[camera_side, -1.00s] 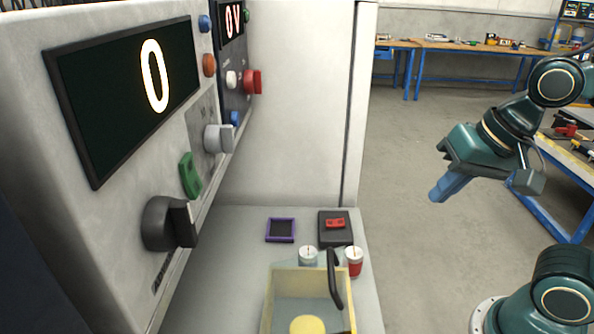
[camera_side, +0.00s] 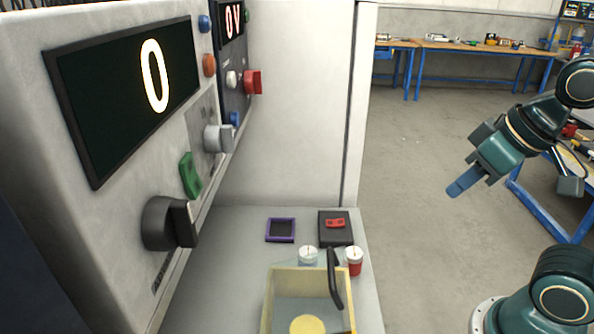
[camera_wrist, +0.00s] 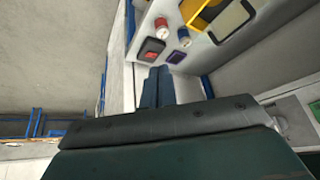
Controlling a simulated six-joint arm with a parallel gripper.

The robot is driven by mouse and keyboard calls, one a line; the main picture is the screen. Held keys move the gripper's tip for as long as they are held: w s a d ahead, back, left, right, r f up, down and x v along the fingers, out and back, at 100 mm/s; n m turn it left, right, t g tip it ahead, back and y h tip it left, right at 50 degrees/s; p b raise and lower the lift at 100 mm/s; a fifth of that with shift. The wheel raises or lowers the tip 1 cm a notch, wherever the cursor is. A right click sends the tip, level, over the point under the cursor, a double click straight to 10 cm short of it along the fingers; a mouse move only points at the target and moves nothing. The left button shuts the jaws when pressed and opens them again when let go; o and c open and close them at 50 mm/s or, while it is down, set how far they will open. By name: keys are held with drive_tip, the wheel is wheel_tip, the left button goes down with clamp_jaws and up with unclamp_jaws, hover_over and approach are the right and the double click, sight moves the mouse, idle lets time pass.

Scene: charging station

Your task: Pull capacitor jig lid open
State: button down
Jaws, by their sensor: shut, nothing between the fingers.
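The capacitor jig (camera_side: 268,305) is a pale yellow box on the grey counter at the bottom of the side view, cut off by the frame edge. A black curved handle (camera_side: 335,280) stands at its right side. A yellow disc (camera_side: 307,324) shows within the box outline. I cannot tell the lid apart from the box. My gripper (camera_side: 455,191) is shut and empty, in the air well to the right of the jig and apart from it. In the wrist view, my blue fingers (camera_wrist: 157,76) lie together, and a yellow part (camera_wrist: 205,14) shows beyond them at the top.
A black block with a red top (camera_side: 335,240) and a purple-framed pad (camera_side: 280,230) lie farther back. The control panel (camera_side: 215,175) rises at left. Space between gripper and counter looks clear.

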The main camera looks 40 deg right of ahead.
drive_tip(key=shift+s+d+n, duration=0.1)
drive_tip(key=shift+n, duration=0.2)
drive_tip(key=c, duration=2.2)
unclamp_jaws()
drive_tip(key=c, duration=1.5)
unclamp_jaws()
drive_tip(key=shift+r, duration=0.1)
wheel_tip(320, 180, up, 2)
drive_tip(key=m+g+h, duration=0.1)
drive_tip(key=m+g, duration=0.6)
drive_tip(key=m, duration=0.2)
hover_over(331, 264)
drive_tip(key=w+a, duration=0.2)
drive_tip(key=shift+r, duration=0.1)
drive_tip(key=f, duration=0.4)
drive_tip(key=s+d+f, duration=0.1)
drive_tip(key=f, duration=0.8)
drive_tip(key=shift+s+d+f, duration=0.3)
drive_tip(key=shift+s+d, duration=0.05)
